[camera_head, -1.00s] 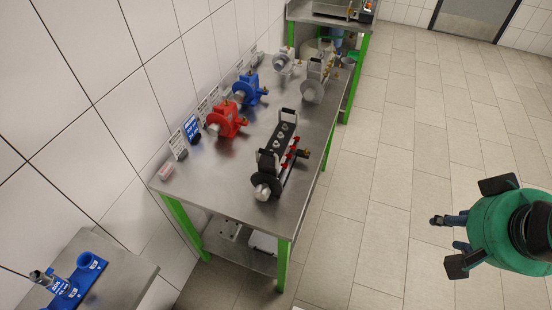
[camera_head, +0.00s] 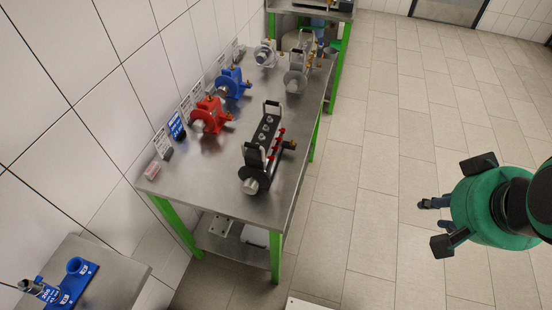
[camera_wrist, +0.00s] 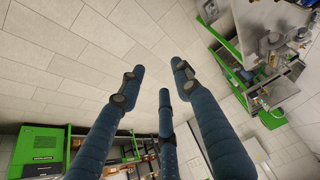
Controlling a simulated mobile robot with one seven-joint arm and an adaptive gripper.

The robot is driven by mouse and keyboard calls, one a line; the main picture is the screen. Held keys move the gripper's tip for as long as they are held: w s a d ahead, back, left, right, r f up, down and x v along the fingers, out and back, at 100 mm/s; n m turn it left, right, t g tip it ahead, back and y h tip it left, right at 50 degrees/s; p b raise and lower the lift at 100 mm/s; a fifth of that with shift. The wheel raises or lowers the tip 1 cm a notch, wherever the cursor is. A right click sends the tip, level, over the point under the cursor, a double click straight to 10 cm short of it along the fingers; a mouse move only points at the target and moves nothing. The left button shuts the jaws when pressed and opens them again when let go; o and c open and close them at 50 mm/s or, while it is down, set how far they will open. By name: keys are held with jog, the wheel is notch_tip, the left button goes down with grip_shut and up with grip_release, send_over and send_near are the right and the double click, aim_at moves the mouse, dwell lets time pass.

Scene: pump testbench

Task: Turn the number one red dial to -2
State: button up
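A black manifold with a row of round faces on top and red parts along its right side (camera_head: 265,145) stands on the near part of the steel table (camera_head: 215,188). The red parts (camera_head: 276,143) are small, and I cannot tell which one is number one or read any scale. My gripper (camera_head: 428,204) is over the floor, well right of the table and apart from everything. In the wrist view its blue fingers (camera_wrist: 160,95) are spread, with nothing between them.
A red pump (camera_head: 209,115) and a blue pump (camera_head: 232,83) stand along the table's wall side. Grey pumps (camera_head: 296,78) stand farther back. A side table with a blue holder (camera_head: 72,283) is at lower left. Floor between table and arm is clear.

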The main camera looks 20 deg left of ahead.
aim_at(271, 158)
jog(key=w+a+f+m+g+y+p, duration=0.2)
jog(key=w+a+f+m+g+y, duration=0.2)
jog(key=a+f+m+g+y, duration=0.25)
jog(key=w+a+f+m+g+y+p, duration=0.25)
jog(key=a+f+m, duration=0.25)
jog(key=a+m, duration=0.4)
jog(key=w+a+f+m+t+y, duration=0.1)
jog(key=w+a+f+m+y, duration=0.2)
jog(key=w+f+m+y, duration=0.1)
jog(key=w+a+f+m+t+y+p, duration=0.1)
jog(key=w+a+f+m+y, duration=0.2)
jog(key=w+f+m+y, duration=0.2)
jog(key=w+f+m, duration=0.1)
jog(key=w+m, duration=0.2)
jog(key=m, duration=0.2)
jog(key=shift+a+m+t, duration=0.25)
jog(key=shift+m+t, duration=0.1)
jog(key=shift+t, duration=0.05)
jog(key=shift+w+a, duration=0.1)
jog(key=shift+a, duration=0.05)
jog(key=a+b, duration=0.2)
jog(key=a, duration=1.1)
jog(key=shift+s+a, duration=0.25)
jog(key=shift+a, duration=0.05)
